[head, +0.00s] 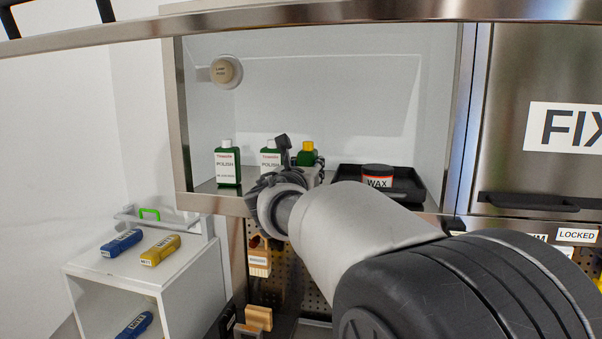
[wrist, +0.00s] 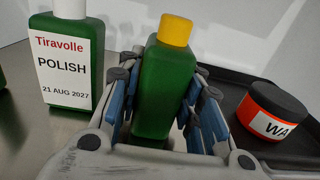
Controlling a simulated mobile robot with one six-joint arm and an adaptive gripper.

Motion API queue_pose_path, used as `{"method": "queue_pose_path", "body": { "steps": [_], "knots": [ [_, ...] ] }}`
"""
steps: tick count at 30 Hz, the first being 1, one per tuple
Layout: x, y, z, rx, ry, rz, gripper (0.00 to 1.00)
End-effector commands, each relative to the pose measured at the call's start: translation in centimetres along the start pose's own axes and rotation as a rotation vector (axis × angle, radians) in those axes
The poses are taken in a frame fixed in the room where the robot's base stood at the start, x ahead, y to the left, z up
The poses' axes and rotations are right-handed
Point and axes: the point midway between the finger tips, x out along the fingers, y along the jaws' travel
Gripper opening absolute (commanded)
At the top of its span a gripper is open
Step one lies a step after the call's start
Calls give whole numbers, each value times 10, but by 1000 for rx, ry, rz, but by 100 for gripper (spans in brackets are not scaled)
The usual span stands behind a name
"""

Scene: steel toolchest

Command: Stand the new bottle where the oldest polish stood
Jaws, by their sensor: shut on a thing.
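My gripper (head: 301,160) is inside the steel cabinet, shut on a green bottle with a yellow cap (head: 307,147). In the wrist view the fingers (wrist: 168,78) press on both sides of this yellow-capped bottle (wrist: 165,95); no label shows on it. I cannot tell whether its base touches the shelf. Left of it stands a white-capped green polish bottle (head: 270,156), labelled "Tiravolle POLISH 21 AUG 2027" in the wrist view (wrist: 68,60). Further left another white-capped polish bottle (head: 228,167) stands upright; its date is too small to read. My gripper partly hides the middle bottle.
A black tray (head: 410,190) with a wax tin (head: 378,176) lies right of my gripper. A round beige knob (head: 225,71) is on the cabinet wall. A white stand (head: 95,258) with mitts is at lower left. Shelf room shows between the two polish bottles.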

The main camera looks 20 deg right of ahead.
Motion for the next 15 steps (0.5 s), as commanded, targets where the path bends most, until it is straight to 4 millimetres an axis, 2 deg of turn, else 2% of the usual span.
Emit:
{"method": "queue_pose_path", "body": {
  "steps": [7,8,15],
  "knots": [
    [0,0,-1,1,-2,0,0],
    [0,0,-3,0,0,0,34],
    [0,0,-2,0,0,0,50]
  ]
}}
